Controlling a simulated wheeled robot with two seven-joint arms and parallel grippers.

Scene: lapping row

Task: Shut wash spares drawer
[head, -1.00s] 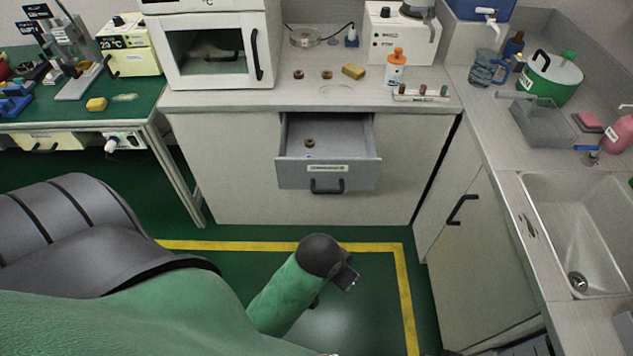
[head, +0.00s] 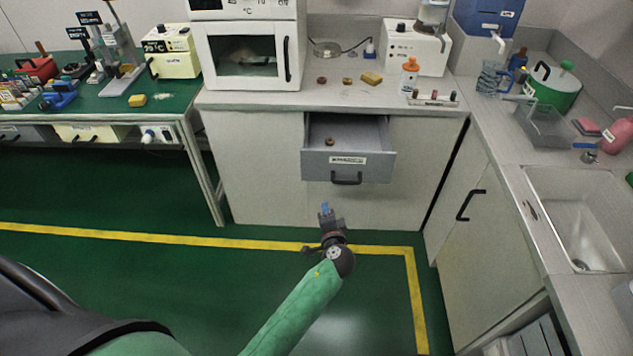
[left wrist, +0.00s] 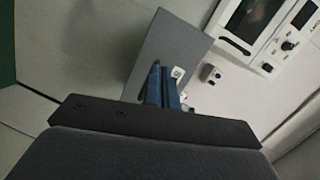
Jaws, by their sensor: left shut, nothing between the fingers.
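The grey drawer (head: 320,167) stands pulled out from the white cabinet, open at the top. It has a black bar handle and a white label whose text I cannot read. A small brown ring (head: 329,141) lies inside. My left gripper (head: 326,207) is shut and empty, in front of and below the drawer, apart from it in the head view. In the left wrist view, its blue fingertips (left wrist: 162,87) overlap the grey drawer front (left wrist: 165,45) and hide part of it; the gap between them is hard to judge. My right gripper is not in view.
The counter (head: 285,98) above the drawer bears a white oven (head: 248,92), an orange-capped bottle (head: 409,78) and small parts. A sink (head: 570,215) is at the right. A green-topped bench stands at the left. The green floor before the cabinet is clear.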

